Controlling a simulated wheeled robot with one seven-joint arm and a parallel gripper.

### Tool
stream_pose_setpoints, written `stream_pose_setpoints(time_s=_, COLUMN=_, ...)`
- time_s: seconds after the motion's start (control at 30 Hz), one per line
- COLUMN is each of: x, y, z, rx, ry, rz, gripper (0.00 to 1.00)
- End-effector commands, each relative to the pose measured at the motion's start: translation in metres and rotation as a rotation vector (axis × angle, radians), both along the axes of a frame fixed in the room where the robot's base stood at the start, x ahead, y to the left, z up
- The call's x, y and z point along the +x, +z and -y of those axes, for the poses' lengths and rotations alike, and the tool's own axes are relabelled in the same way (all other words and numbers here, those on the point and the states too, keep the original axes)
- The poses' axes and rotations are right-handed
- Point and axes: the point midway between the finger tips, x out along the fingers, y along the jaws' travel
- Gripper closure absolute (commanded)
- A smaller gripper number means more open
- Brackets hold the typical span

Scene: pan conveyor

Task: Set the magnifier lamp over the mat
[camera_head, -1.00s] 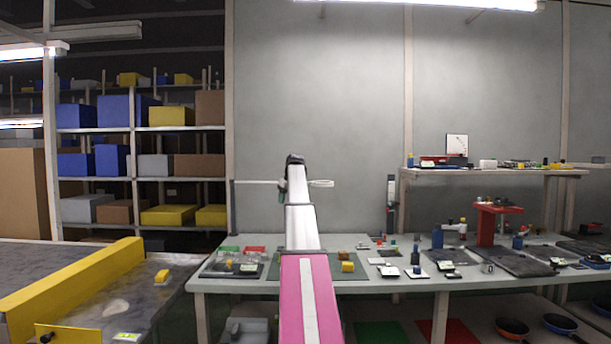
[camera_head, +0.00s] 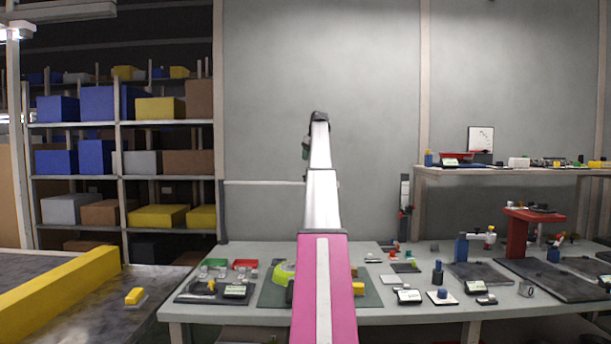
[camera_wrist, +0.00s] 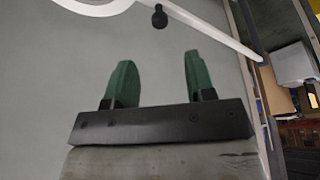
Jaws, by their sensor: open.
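The magnifier lamp's white ring (camera_wrist: 95,4) shows at the top left of the wrist view, partly cut off. Its white arm (camera_wrist: 215,35) slants down to the right. A black knob (camera_wrist: 159,17) hangs beside the ring, ahead of the fingers. My gripper (camera_wrist: 158,60) is open and empty, its two green fingers apart just short of the knob. In the head view the lamp's thin bar (camera_head: 262,183) runs behind my arm, which hides the ring. The dark green mat (camera_head: 272,297) lies on the bench below, its middle hidden by my arm.
A lime-green object (camera_head: 283,272) and a yellow block (camera_head: 358,288) are at the mat. A dark tray (camera_head: 188,294) stands left of it. Several small items and a red stand (camera_head: 518,235) are to the right. A raised shelf (camera_head: 440,171) stands at the back right.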

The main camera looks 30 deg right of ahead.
Motion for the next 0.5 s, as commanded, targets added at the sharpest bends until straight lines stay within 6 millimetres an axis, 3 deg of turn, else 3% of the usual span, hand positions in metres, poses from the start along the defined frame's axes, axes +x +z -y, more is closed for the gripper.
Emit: stream_pose_setpoints(time_s=0.5, x=0.032, y=-0.078, z=-0.004, rx=0.000, ry=-0.001, rz=-0.001, gripper=0.50)
